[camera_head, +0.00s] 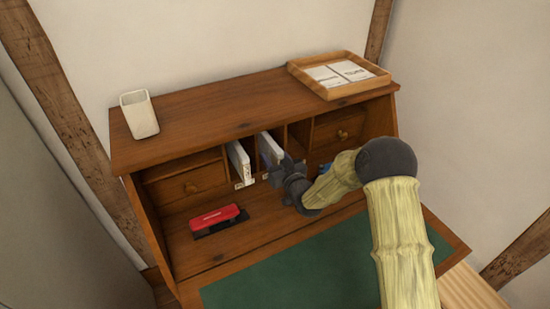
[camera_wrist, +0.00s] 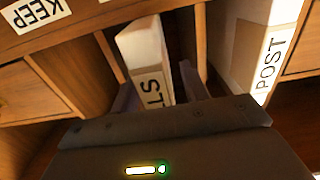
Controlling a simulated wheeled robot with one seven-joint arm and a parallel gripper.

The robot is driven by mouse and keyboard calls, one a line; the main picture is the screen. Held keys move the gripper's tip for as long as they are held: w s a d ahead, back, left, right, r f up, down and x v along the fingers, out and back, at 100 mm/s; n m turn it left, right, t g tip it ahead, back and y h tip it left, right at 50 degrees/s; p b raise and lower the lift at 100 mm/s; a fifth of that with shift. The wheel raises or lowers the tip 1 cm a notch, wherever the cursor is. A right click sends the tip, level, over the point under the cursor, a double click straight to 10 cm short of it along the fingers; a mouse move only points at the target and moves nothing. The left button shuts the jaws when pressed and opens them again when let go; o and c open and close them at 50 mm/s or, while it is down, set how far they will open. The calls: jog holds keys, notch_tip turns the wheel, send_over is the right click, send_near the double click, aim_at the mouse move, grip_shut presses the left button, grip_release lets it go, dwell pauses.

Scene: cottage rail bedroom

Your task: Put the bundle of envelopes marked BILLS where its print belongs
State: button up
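A white bundle with dark print ending in "LS" (camera_wrist: 148,50) stands upright in a pigeonhole in the wrist view; the rest of its print is hidden by my gripper. My gripper (camera_wrist: 158,95) has one finger on each side of this bundle. I cannot tell whether the fingers press on it. A second white bundle marked POST (camera_wrist: 268,55) stands in the neighbouring pigeonhole. In the head view my gripper (camera_head: 279,168) is at the pigeonholes of the wooden desk (camera_head: 200,112), close to the right-hand white bundle (camera_head: 270,149); the other bundle (camera_head: 240,160) stands left of it.
A label KEEP (camera_wrist: 35,12) is on the wood in the wrist view. Drawers (camera_head: 188,185) flank the pigeonholes. A red-and-black object (camera_head: 216,217) lies on the desk's inner surface. A wooden tray with papers (camera_head: 310,83) and a white container (camera_head: 140,115) stand on top. The green writing surface (camera_head: 290,277) is clear.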

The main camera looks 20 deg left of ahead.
jog(key=shift+d+f, duration=0.1)
jog(key=b+v, duration=0.1)
jog(key=v, duration=1.6)
jog(key=shift+b, duration=0.4)
jog(key=shift+s+d, duration=0.1)
jog(key=shift+d, duration=0.05)
jog(key=v, duration=0.7)
jog(key=shift+p, duration=0.35)
